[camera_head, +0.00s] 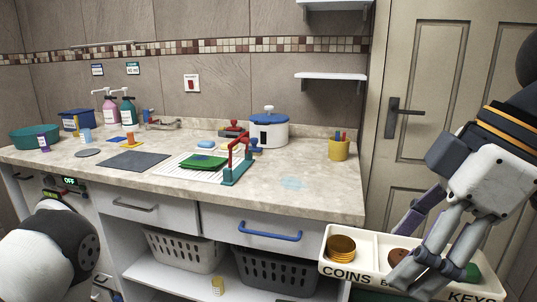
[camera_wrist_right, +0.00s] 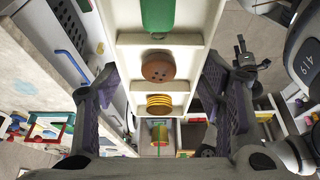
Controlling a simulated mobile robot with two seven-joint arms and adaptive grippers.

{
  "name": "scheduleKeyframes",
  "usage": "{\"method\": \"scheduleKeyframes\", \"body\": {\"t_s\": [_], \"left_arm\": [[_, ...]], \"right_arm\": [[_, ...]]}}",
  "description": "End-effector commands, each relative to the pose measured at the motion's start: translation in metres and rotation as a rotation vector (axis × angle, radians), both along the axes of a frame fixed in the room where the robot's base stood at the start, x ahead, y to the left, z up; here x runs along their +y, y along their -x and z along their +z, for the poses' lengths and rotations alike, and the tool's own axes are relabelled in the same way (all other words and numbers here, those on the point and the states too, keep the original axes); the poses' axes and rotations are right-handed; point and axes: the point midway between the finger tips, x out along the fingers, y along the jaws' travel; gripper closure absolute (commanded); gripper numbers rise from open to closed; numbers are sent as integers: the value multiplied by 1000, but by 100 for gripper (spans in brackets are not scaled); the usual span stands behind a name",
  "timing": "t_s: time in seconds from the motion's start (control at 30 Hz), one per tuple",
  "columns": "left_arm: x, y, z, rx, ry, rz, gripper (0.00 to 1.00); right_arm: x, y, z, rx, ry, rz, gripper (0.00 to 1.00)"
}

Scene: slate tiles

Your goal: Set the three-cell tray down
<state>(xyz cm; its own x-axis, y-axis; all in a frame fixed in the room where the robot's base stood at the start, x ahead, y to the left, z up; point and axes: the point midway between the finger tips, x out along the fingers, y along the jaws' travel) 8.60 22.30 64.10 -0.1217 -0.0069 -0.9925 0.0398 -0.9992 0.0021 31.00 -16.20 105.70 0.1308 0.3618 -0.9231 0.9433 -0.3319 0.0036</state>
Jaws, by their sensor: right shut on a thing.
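The white three-cell tray (camera_head: 350,273) is at the lower right of the head view, held in the air in front of the counter. Its front reads COINS, a partly hidden word starting with B, and KEYS. Gold coins (camera_head: 341,247) lie in the left cell, a brown round thing (camera_head: 397,256) in the middle one and a green thing (camera_head: 473,272) in the right one. My right gripper (camera_head: 412,258) is shut on the tray, its fingers covering part of it. In the right wrist view the tray (camera_wrist_right: 160,40) lies between the purple-padded fingers. My left gripper is out of view.
The stone counter (camera_head: 318,205) has bare room at its right front, left of a yellow pen cup (camera_head: 339,149). A red and teal frame (camera_head: 238,163), a green cloth (camera_head: 204,162) and a white pot (camera_head: 268,131) stand farther left. A door (camera_head: 428,75) is at the right.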

Motion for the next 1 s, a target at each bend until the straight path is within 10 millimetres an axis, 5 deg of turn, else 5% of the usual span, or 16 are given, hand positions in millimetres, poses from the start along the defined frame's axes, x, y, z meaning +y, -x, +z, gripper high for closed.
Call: {"method": "scheduleKeyframes", "body": {"t_s": [0.57,1.0], "left_arm": [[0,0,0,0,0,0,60],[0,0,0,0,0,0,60]], "right_arm": [[20,-33,-79,-1,9,-488,68],[-5,-68,-161,-3,3,-1102,68]]}}
